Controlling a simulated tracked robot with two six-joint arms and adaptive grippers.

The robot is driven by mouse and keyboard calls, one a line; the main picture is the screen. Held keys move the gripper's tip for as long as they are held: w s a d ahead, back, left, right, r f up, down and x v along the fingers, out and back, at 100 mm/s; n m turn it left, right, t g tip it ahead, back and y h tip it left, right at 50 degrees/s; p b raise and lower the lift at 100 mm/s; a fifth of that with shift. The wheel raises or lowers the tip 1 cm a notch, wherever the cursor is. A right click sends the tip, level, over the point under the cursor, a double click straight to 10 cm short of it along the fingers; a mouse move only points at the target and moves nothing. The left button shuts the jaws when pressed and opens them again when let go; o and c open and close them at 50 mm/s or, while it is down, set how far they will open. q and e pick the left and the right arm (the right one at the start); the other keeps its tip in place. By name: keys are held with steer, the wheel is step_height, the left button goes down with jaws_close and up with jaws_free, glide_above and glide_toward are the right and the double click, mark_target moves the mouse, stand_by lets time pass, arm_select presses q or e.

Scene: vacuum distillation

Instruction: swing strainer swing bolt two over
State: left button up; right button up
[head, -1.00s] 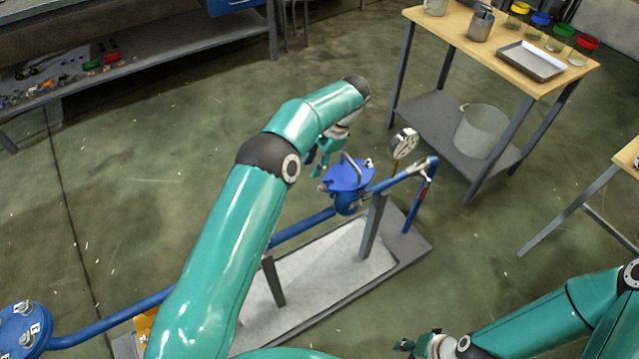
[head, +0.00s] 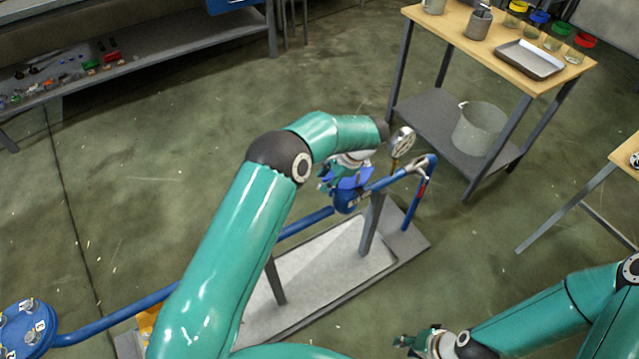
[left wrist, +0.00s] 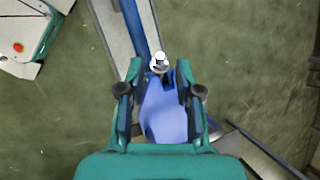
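The blue strainer (head: 345,200) sits on the blue pipe above the stand, and my left wrist covers most of its lid in the head view. In the left wrist view, the blue lid (left wrist: 166,118) shows between the fingers of my left gripper (left wrist: 159,72). A silver-white swing bolt (left wrist: 159,61) stands between the fingertips, with a visible gap on each side. My left gripper also shows in the head view (head: 326,181), open at the strainer's left side. I cannot tell how far above the bolt it is. My right gripper (head: 408,343) is low at the bottom, apart from the strainer.
A pressure gauge (head: 402,141) stands close to my left wrist on the right. A blue flanged vessel (head: 26,328) is at the lower left. A wooden-topped bench (head: 480,55) with jars and a tray stands at the back right. Open floor lies around the stand.

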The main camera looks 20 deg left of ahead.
mark_target(320, 185)
arm_select(q)
steer(key=shift+p+x, duration=0.35)
steer(key=shift+x, duration=1.95)
jaws_close()
steer(key=shift+w+f+g+y+b, duration=0.15)
steer(key=shift+w+g+y+b, duration=0.15)
steer(key=shift+b, duration=0.85)
steer(key=shift+d+r+b, duration=0.2)
steer(key=shift+r+b, duration=0.05)
steer(key=shift+b, duration=0.2)
steer(key=shift+r, duration=0.15)
